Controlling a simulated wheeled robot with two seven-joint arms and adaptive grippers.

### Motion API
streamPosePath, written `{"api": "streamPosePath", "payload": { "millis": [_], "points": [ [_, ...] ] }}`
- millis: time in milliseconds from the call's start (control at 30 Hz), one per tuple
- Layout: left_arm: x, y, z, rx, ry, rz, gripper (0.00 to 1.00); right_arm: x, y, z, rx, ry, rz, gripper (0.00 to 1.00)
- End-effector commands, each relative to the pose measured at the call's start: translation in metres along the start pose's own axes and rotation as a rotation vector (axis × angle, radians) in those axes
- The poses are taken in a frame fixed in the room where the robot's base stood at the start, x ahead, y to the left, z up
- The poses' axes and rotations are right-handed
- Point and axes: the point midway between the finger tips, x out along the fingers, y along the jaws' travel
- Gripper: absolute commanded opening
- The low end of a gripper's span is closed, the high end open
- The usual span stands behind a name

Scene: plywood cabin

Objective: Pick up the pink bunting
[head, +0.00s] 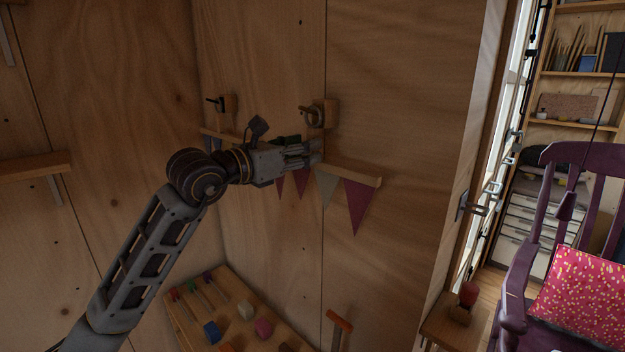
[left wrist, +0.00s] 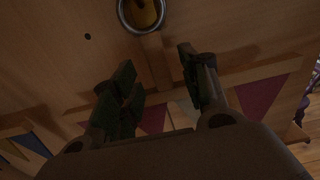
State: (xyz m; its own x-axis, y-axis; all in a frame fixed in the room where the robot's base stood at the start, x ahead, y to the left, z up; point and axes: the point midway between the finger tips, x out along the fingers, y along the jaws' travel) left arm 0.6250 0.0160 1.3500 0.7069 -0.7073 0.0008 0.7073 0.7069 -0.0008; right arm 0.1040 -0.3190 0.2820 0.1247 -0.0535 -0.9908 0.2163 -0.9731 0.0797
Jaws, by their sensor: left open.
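The bunting is a row of triangular flags, dark pink ones and greyish ones, hanging from the front edge of a narrow wall shelf. A dark pink flag (head: 357,205) shows clear at the right end in the head view; others hang below my gripper. My left gripper (head: 308,153) is at the shelf, in front of the wall. In the left wrist view its two fingers (left wrist: 157,60) stand apart with nothing held between them. There, pink flags show behind and beside the fingers (left wrist: 262,97). Part of the shelf and bunting is hidden by my gripper.
Wooden wall pegs (head: 324,113) sit just above the shelf (head: 352,174). A sloped board (head: 190,297) with coloured pieces is below. A purple chair (head: 515,290) with a pink cushion (head: 582,297) stands at right. Open air lies in front of the wall.

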Motion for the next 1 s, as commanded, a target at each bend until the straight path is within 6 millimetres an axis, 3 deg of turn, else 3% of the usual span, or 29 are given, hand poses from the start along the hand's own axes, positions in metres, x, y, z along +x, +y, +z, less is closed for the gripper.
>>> {"api": "streamPosePath", "payload": {
  "millis": [400,900,1000],
  "points": [
    [0.038,0.000,0.001,0.001,0.000,0.000,0.45,-0.009,0.001,0.006,-0.002,-0.009,0.000,0.40],
    [0.039,0.000,0.000,0.001,0.001,0.000,0.45,-0.009,-0.004,0.006,-0.001,-0.008,-0.005,0.40],
    [0.039,0.000,0.000,0.001,0.001,0.000,0.33,-0.009,-0.004,0.006,-0.001,-0.008,-0.005,0.40]
  ]
}}
